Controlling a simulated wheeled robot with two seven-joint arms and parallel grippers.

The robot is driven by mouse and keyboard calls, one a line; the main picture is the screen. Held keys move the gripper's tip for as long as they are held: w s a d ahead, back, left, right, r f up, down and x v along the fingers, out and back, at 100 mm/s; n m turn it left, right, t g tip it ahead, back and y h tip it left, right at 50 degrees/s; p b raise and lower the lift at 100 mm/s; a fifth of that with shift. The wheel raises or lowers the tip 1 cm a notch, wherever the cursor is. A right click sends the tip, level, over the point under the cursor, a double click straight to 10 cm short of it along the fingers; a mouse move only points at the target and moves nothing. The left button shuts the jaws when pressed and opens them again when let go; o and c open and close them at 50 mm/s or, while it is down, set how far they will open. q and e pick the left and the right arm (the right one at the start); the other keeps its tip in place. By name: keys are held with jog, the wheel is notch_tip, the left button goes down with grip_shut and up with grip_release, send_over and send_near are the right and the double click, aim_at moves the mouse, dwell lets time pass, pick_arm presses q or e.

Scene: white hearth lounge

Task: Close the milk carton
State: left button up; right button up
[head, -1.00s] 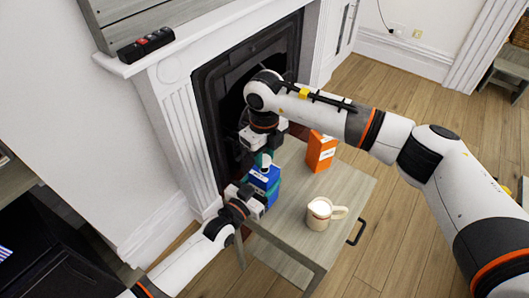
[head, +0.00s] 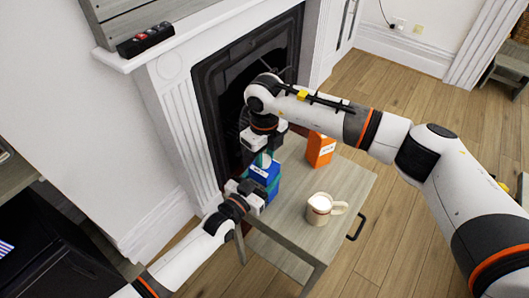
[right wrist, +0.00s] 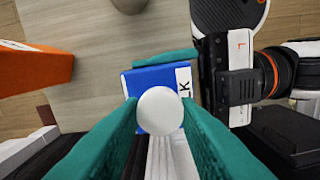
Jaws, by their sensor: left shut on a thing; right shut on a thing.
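The blue milk carton (head: 265,172) with a white label stands upright at the fireplace end of the small table. My left gripper (head: 258,190) is shut on its body from the side. My right gripper (head: 263,158) points down just above the carton's top. In the right wrist view its teal fingers (right wrist: 160,100) are shut on a round white cap (right wrist: 160,112), over the carton's blue top (right wrist: 150,83). Whether the cap touches the spout cannot be told, as the cap and fingers hide it. My left gripper's body (right wrist: 238,75) shows at the right there.
An orange carton (head: 321,149) stands farther back on the grey wooden table (head: 348,190). A cream mug (head: 322,209) with white contents stands towards the front. The black fireplace opening (head: 235,85) is close behind the grippers.

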jog(key=shift+f, duration=0.45)
